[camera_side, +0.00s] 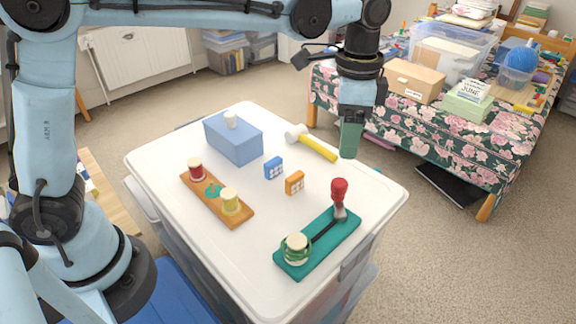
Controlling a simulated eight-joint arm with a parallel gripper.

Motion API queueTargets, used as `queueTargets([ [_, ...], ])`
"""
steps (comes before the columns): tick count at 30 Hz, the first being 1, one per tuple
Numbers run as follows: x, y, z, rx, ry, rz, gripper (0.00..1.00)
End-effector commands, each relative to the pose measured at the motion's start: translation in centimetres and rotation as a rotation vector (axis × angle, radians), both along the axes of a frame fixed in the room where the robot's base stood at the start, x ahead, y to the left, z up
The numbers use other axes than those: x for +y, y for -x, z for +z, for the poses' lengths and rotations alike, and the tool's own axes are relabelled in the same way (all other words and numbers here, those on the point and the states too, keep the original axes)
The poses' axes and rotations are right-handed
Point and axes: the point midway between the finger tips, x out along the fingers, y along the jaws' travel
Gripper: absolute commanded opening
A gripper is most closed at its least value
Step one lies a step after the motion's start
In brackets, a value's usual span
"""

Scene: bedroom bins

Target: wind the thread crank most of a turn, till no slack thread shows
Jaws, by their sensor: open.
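The thread crank stands on a teal board (318,244) near the front right edge of the white lid. Its red knob (339,190) is upright at the far right end of the board. A dark arm (325,231) runs from the knob's foot toward a spool with green thread (296,249) at the near left end. Whether slack thread lies around the spool is too small to tell. My gripper (349,153) points down, open and empty, above and behind the red knob and apart from it. The gap between its fingers is hidden from this side.
A wooden board (215,205) with red and yellow spools lies at left on the white lid (270,290). A blue box (233,140), a yellow-handled hammer (318,149), a blue block (273,168) and an orange block (294,183) lie behind the crank. A flowered bed (440,130) stands behind.

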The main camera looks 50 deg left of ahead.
Motion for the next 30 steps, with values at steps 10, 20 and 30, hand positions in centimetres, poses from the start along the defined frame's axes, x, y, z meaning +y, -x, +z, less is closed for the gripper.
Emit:
queueTargets([
  [10,0.02,0.13,-0.11,0.002,0.0,0.591,0.61],
  [20,0.06,0.28,-0.23,0.002,-0.001,1.295,0.61],
  [30,0.05,0.29,-0.95,0.003,0.0,1.503,0.61],
])
